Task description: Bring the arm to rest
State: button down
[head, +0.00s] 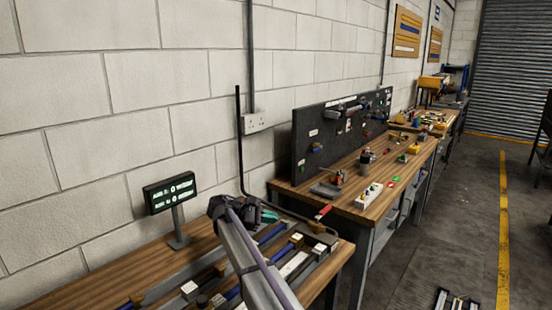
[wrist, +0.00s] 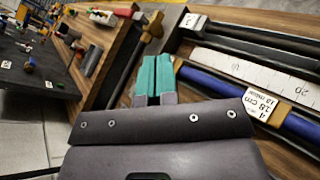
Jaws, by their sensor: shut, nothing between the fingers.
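My gripper shows in the wrist view (wrist: 155,68) with its two teal fingers shut side by side and nothing between them. It points toward the wooden bench edge, beside the slotted rack (wrist: 230,40) of bars. In the head view my gripper (head: 267,215) is small and partly hidden by my arm, above the near bench (head: 85,275). I cannot tell its exact height above the bench.
A blue bar (wrist: 215,85) with an 18 cm label and a white ruler (wrist: 240,70) lie in the rack close to my gripper. A small display (head: 170,193) stands by the wall. A second bench (head: 375,205) with a dark pegboard (head: 310,130) lies beyond.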

jog(key=s+d+f+m+y, duration=0.2)
jog(key=s+d+f, duration=0.1)
jog(key=s, duration=0.2)
jog(key=s+d+f+m+g+y, duration=0.1)
jog(key=s+d+f+m+y, duration=0.1)
jog(key=s, duration=0.3)
jog(key=s+d+f+m+y, duration=0.2)
jog(key=s+d+f+y, duration=0.1)
jog(key=s, duration=0.3)
jog(key=shift+d+f+m+b, duration=0.35)
jog(key=shift+d+f+m, duration=0.05)
jog(key=shift+f, duration=0.3)
jog(key=s+d+f+m+y, duration=0.1)
jog(key=s+d+m+y, duration=0.1)
jog(key=s, duration=0.5)
jog(key=s+d+f+m+y+b, duration=0.1)
jog(key=s+d+f+m+y, duration=0.1)
jog(key=s, duration=0.4)
jog(key=s+d+f+m+g+y, duration=0.1)
jog(key=s+d+m+y, duration=0.2)
jog(key=s+d, duration=0.2)
jog(key=shift+s+d+f+m, duration=0.25)
jog(key=shift+s+d+m, duration=0.1)
jog(key=shift+s, duration=1)
